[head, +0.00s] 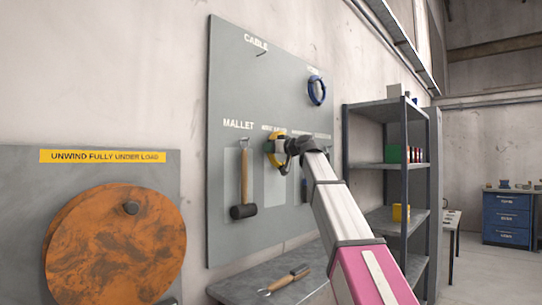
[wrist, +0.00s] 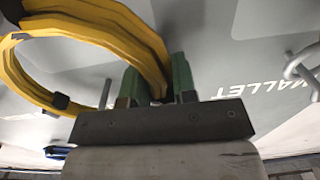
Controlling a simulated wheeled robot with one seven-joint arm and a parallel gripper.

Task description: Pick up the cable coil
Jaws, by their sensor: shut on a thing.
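The yellow cable coil (head: 272,152) is at the grey tool board, right of the mallet, partly hidden by my gripper in the head view. In the wrist view the coil (wrist: 95,30) is a thick yellow loop with dark ties. My gripper (wrist: 158,85) has green fingers shut on the loop's near side. A thin metal hook (wrist: 105,90) shows next to the left finger, within the loop's outline. I cannot tell whether the coil rests on it. In the head view my gripper (head: 284,147) is close to the board.
The mallet (head: 243,185) hangs left of the coil; a blue coil (head: 317,90) hangs above right. The hook under the CABLE label (head: 262,52) is bare. A bench (head: 250,285) holding a tool lies below. A shelf rack (head: 386,165) stands right, an orange disc (head: 115,245) left.

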